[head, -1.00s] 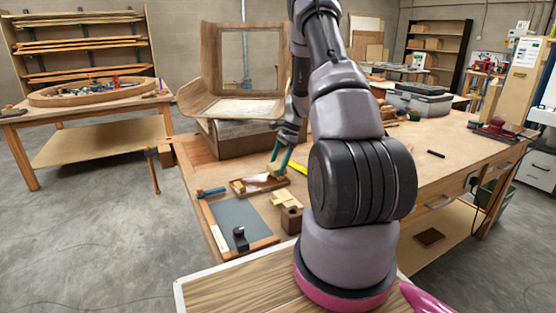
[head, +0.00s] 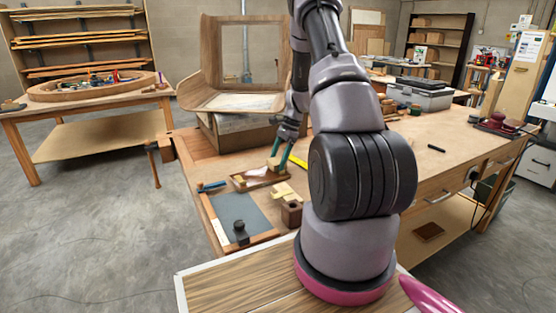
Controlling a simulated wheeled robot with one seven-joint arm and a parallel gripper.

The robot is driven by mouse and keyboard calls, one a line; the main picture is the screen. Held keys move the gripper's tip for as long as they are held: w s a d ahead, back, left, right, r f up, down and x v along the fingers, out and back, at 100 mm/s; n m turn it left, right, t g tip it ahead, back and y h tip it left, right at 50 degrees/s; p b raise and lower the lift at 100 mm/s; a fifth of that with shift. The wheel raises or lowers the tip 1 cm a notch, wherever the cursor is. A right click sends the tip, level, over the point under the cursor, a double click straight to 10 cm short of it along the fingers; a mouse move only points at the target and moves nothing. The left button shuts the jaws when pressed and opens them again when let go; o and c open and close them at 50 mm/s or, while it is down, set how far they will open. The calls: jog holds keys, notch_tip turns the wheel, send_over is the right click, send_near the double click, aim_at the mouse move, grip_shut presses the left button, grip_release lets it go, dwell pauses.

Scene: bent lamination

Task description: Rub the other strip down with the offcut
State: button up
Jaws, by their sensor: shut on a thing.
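My gripper (head: 280,162) points down with its teal fingers over a shallow wooden tray (head: 236,186) on the workbench. It is shut on a small pale wooden block, which looks like the offcut (head: 273,164). The offcut is at the tray's right part; I cannot tell whether it touches anything below. The tray's floor is dark brown, and a small pale piece (head: 240,179) shows at its left end. Any strip under the offcut is too small to make out. A large bent wooden lamination (head: 206,70) stands behind on a block.
Nearer than the tray are a grey mat (head: 235,208) with a dark knobbed tool (head: 239,228), pale wood pieces (head: 284,190) and a brown holed block (head: 291,210). A blue-handled tool (head: 211,187) lies left. A yellow rule (head: 298,161) lies right of my gripper.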

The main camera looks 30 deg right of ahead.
jog(key=shift+f, duration=0.25)
dwell(0.4)
jog(key=shift+w, duration=0.2)
jog(key=shift+w, duration=0.6)
jog(key=shift+s, duration=0.1)
jog(key=shift+s, duration=0.7)
jog(key=shift+w+a, duration=0.1)
jog(key=shift+w, duration=0.7)
jog(key=shift+s, duration=0.1)
